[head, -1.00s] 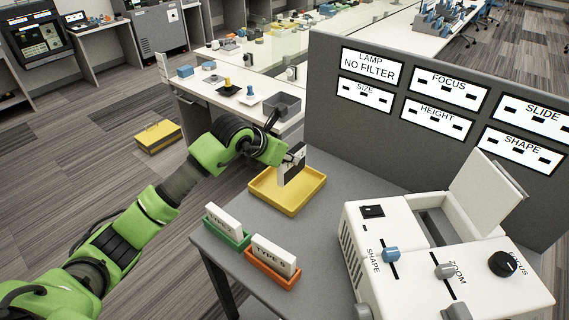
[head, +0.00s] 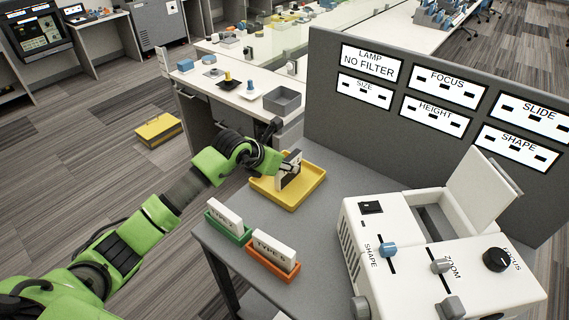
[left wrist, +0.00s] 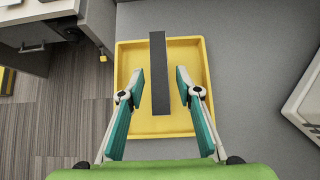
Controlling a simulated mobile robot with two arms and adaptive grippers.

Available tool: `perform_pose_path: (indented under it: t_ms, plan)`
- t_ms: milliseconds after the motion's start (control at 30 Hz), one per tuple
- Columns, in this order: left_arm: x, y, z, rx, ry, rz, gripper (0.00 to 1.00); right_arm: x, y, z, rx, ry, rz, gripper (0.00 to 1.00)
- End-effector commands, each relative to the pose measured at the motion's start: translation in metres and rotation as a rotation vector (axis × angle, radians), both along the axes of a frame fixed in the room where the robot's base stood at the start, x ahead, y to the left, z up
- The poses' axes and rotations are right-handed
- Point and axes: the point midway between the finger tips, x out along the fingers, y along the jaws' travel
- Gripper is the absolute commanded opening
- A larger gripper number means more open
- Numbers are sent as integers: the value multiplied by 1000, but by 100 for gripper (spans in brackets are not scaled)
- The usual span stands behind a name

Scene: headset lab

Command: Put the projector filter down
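The projector filter (head: 287,179) is a thin upright block with a dark face and a light edge. It stands over the floor of the yellow tray (head: 313,188), and looks to be resting there. The left wrist view shows it from above as a dark narrow bar (left wrist: 159,75) inside the tray (left wrist: 130,62). My left gripper (left wrist: 160,84) is open, with one finger on each side of the filter and a small gap on both sides. In the head view my left gripper (head: 288,166) is at the filter's upper part. My right gripper is not in view.
A green holder (head: 228,230) and an orange holder (head: 270,265) with white TYPE blocks stand nearer on the grey table. The white projector (head: 440,255) with its raised lid is at right. A grey partition (head: 330,120) with label screens stands behind. Bare tabletop lies between tray and projector.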

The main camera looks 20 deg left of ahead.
Motion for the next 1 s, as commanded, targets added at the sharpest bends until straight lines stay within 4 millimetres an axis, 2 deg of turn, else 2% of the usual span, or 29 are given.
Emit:
perform_pose_path:
  t_ms: [367, 1000]
  plan:
    - [-4, 2, 6, 1, -2, 0, 31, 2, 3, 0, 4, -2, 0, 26]
    - [-73, 27, 80, 1, -1, 0, 31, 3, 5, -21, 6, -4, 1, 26]
